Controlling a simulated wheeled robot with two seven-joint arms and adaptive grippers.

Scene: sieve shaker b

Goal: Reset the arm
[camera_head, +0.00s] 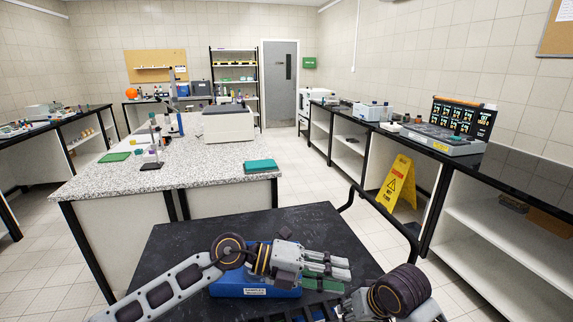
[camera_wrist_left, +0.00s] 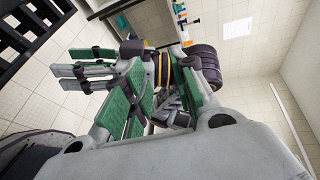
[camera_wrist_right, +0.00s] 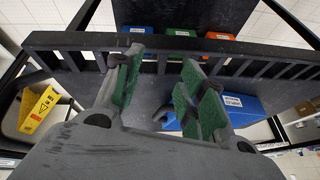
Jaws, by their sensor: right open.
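My left gripper (camera_head: 345,268) reaches in from the left in the head view. It is above a labelled blue box (camera_head: 255,287) on the black tabletop, and no object shows between its fingers. Its green-padded fingers stand apart in the left wrist view (camera_wrist_left: 155,85). My right arm shows at the lower right of the head view, but its fingers are not clear there. In the right wrist view, the right gripper (camera_wrist_right: 160,72) is open and empty, with its green-padded fingers spread. The blue box (camera_wrist_right: 245,107) lies beyond its right finger.
The black table (camera_head: 185,240) has a slatted rack edge (camera_wrist_right: 85,40). Blue, green and orange bins (camera_wrist_right: 182,32) sit beyond it. A speckled bench (camera_head: 105,180) stands ahead, with a green box (camera_head: 260,166). A yellow floor sign (camera_head: 397,183) stands at right by the shelves.

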